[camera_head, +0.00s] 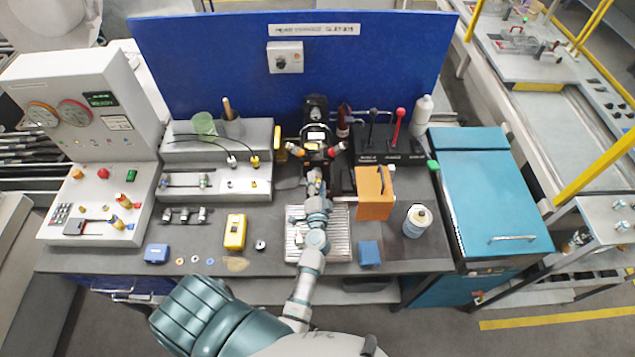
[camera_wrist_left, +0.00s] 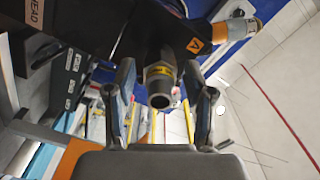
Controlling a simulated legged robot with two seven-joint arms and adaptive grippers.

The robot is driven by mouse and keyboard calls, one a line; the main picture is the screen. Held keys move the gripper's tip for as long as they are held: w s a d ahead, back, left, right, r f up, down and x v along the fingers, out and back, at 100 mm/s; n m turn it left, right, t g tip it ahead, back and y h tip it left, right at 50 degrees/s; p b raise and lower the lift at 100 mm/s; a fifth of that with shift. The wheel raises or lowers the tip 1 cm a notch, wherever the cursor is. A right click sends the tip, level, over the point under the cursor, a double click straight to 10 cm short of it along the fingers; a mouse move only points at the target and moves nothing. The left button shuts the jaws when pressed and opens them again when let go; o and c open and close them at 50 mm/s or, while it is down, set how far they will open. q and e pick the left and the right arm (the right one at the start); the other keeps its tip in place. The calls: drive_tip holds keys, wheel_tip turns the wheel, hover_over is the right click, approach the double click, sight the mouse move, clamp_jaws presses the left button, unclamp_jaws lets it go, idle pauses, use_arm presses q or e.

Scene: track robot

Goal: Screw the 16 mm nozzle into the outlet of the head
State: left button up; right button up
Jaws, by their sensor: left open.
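The black head (camera_head: 316,112) stands at the back middle of the bench, against the blue panel. My left gripper (camera_head: 314,182) is just in front of and below it, and hides its lower part. In the left wrist view my left gripper (camera_wrist_left: 159,78) is open, with one finger on each side of a dark tubular piece with a yellow band (camera_wrist_left: 160,82). Its open end faces the camera, and gaps show beside it. It hangs below the dark head body (camera_wrist_left: 150,30). I cannot tell whether it is the nozzle or the bare outlet. My right gripper is not in view.
A small rack (camera_head: 186,216) with several metal fittings lies at the left. A ribbed metal tray (camera_head: 338,240) lies under my left arm.

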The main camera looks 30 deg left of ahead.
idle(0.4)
use_arm(q)
drive_tip(key=n, duration=1.2)
drive_tip(key=n, duration=1.2)
drive_tip(key=shift+b, duration=0.3)
